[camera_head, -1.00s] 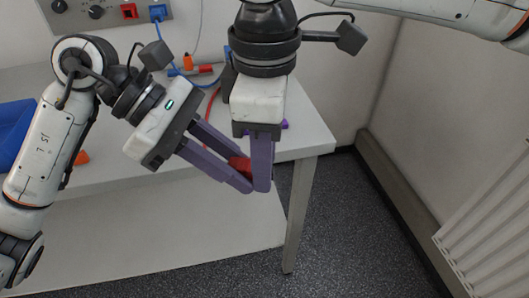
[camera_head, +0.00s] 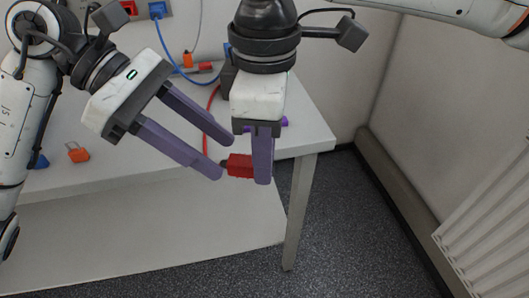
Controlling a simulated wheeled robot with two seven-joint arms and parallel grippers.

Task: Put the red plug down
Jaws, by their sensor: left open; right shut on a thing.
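The red plug (camera_head: 241,166) is held in front of the table's front edge, pointing left. My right gripper (camera_head: 263,180) points down and is shut on the plug's right end. My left gripper (camera_head: 226,160) is open, to the left of the plug, with its fingers spread and nothing between them. One left fingertip is close to the plug's left end; I cannot tell whether they touch. A red cable (camera_head: 207,118) runs over the table behind the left fingers.
The white table (camera_head: 310,130) ends at the right, with open floor beyond. An orange plug (camera_head: 77,152) and a blue item (camera_head: 40,161) lie on its left part. A blue cable (camera_head: 171,58) hangs from the panel at the back. A purple item (camera_head: 284,121) lies behind my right gripper.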

